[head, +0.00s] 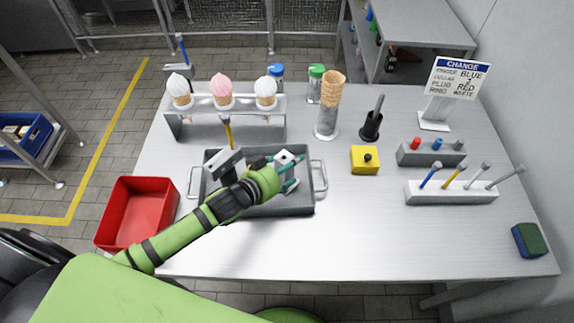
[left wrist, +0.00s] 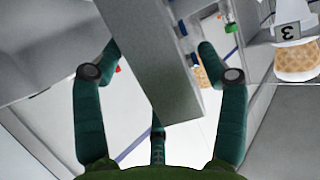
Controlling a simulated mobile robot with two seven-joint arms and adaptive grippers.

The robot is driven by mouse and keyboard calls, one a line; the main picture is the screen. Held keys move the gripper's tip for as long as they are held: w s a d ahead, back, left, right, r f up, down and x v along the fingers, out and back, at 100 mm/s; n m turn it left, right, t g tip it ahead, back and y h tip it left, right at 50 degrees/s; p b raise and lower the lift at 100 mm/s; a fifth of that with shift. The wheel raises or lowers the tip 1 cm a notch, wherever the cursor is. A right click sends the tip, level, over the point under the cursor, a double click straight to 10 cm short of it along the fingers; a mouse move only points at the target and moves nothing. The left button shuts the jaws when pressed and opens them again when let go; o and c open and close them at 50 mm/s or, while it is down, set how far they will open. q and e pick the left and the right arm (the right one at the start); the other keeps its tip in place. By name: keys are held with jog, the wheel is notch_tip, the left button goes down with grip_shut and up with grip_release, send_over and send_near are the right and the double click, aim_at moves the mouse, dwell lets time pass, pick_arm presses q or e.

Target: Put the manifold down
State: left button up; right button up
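The manifold, a grey bar (left wrist: 155,60), lies between the fingers of my left gripper (left wrist: 158,50) in the left wrist view. One finger is against its left edge; a narrow gap shows on the right. Its far end leaves the picture. In the head view my left gripper (head: 288,172) is over the dark grey tray (head: 305,208). A grey block (head: 222,163) beside my wrist looks like part of the manifold; my wrist hides the middle. The grip looks shut, though finger contact is partly hidden. My right gripper is out of view.
A cone stand (head: 205,103) is behind the tray. A red bin (head: 138,212) is at left. A yellow button box (head: 364,160), grey plug block (head: 430,157) and white finger rack (head: 450,193) stand at right.

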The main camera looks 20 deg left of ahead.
pick_arm(q)
jog(key=shift+s, duration=0.1)
jog(key=b+v, duration=0.1)
jog(key=v, duration=1.1)
jog(key=shift+r, duration=0.15)
dwell(0.4)
